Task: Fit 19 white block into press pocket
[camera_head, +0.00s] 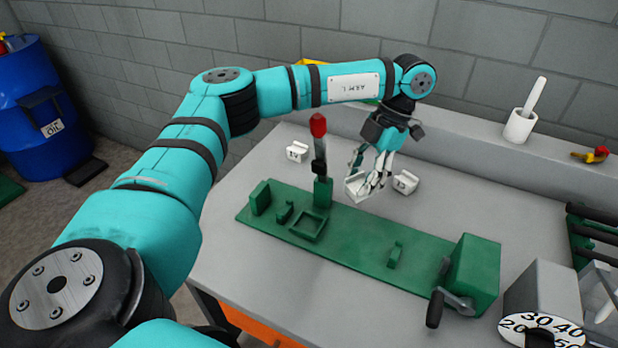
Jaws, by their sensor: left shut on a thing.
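My left gripper (374,179) is shut on a white block (354,190) and holds it above the back edge of the green press base (350,244). No number can be read on the held block. The press pocket (309,227), a square green frame, sits on the base to the left of and nearer than the gripper. It looks empty. A second white block (297,152) stands on the table at the back left. A third white block (405,182) stands just right of the gripper. Their marks are too small to read. My right gripper is out of view.
A post with a red-tipped lever (319,126) stands behind the pocket, left of the gripper. A green box (474,273) with a black-handled crank (435,309) is at the base's right end. A white cup (520,126) stands on the back ledge. A numbered dial (512,323) is front right.

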